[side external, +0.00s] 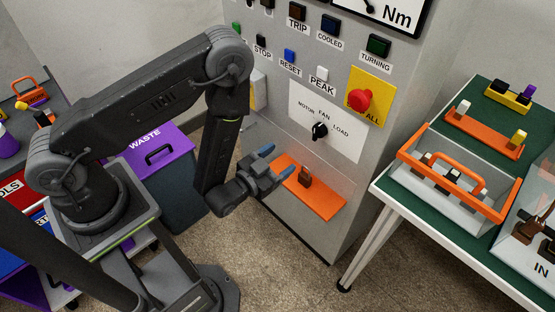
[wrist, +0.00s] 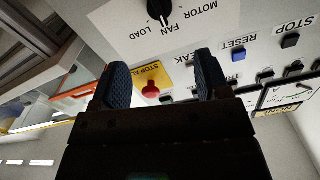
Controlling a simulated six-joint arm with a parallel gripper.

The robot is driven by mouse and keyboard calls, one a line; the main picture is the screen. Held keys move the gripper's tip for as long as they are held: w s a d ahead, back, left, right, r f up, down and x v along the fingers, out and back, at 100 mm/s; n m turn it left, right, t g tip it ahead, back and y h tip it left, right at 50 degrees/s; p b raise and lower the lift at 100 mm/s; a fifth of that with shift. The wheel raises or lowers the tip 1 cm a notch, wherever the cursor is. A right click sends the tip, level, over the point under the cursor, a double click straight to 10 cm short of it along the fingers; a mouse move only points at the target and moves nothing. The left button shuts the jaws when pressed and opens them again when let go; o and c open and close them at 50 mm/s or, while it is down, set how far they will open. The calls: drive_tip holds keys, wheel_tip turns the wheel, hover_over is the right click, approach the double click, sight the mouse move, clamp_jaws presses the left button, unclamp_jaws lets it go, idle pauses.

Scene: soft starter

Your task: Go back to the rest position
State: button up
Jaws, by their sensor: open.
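My gripper (side external: 272,163) is open and empty in front of the grey control panel (side external: 260,118), just left of an orange shelf (side external: 322,200) low on the panel. A small brown padlock-like object (side external: 305,176) stands on that shelf, apart from my fingers. In the wrist view my two blue fingertips (wrist: 162,78) are spread with nothing between them. Beyond them the panel face shows a black rotary knob (wrist: 160,10) marked with motor, fan and load, and a red button (wrist: 151,91) on a yellow plate.
A green-topped table (side external: 372,190) on the right holds an orange-handled tray (side external: 408,187) and other parts. A purple-lidded waste bin (side external: 172,150) stands behind my arm. Open floor (side external: 275,265) lies in front of the panel.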

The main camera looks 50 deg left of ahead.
drive_tip(key=w+a+r+n+g, duration=0.1)
drive_tip(key=w+r+g, duration=0.15)
drive_tip(key=r, duration=0.65)
drive_tip(key=w+a+r+n+g, duration=0.1)
drive_tip(key=r+g, duration=0.3)
drive_tip(key=r, duration=0.5)
drive_tip(key=s+a+r+g, duration=0.2)
drive_tip(key=s+r, duration=0.3)
drive_tip(key=s, duration=0.5)
drive_tip(key=s+a+r+g, duration=0.3)
drive_tip(key=s+r+g, duration=0.1)
drive_tip(key=s, duration=0.7)
drive_tip(key=shift+a+r+n, duration=0.15)
drive_tip(key=shift+r+n, duration=0.15)
drive_tip(key=shift+r, duration=0.4)
